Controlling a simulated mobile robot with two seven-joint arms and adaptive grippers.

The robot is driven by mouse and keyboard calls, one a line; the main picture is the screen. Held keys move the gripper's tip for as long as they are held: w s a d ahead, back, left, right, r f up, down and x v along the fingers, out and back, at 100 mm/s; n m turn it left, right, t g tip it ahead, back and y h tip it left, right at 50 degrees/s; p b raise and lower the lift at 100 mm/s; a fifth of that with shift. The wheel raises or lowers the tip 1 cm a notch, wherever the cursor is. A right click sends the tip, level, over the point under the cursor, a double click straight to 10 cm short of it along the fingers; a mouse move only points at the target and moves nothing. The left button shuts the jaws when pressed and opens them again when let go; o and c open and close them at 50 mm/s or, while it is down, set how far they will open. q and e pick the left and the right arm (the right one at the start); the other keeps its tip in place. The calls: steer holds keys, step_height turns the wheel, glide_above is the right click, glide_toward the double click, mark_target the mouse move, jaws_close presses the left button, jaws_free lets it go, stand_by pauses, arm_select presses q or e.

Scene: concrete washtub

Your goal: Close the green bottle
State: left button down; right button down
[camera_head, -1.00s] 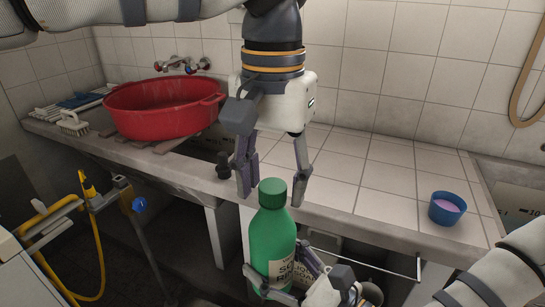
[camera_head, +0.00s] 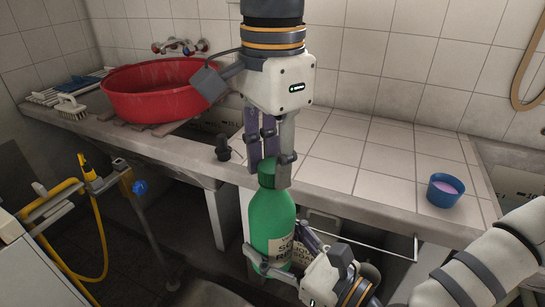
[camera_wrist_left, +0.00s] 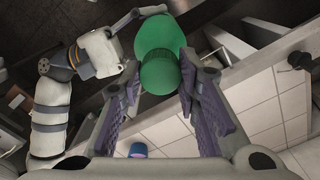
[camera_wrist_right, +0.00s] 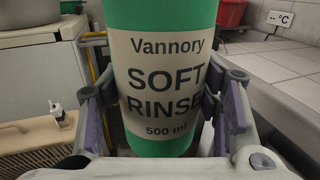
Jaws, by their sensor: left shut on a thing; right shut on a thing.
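The green bottle (camera_head: 270,220) is upright in front of the counter's edge. Its label reads "Vannory Soft Rinse" in the right wrist view (camera_wrist_right: 163,85). A green cap (camera_head: 266,177) sits on top of the bottle, and it also shows in the left wrist view (camera_wrist_left: 160,74). My left gripper (camera_head: 271,166) points down from above and is shut on the cap, with its fingers on either side. My right gripper (camera_head: 282,254) is shut around the lower body of the bottle and holds it. The bottle's neck and thread are hidden under the cap.
A red basin (camera_head: 155,92) stands on the left of the counter beside a scrubbing brush (camera_head: 71,107). A small black object (camera_head: 222,147) is at the counter's front edge. A blue cup (camera_head: 444,190) with pink contents stands on the right. The tiled counter (camera_head: 365,150) between is clear.

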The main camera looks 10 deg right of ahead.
arm_select(q)
steer(key=c, duration=1.1)
jaws_free()
steer(key=shift+w, duration=0.1)
step_height(320, 180, up, 12)
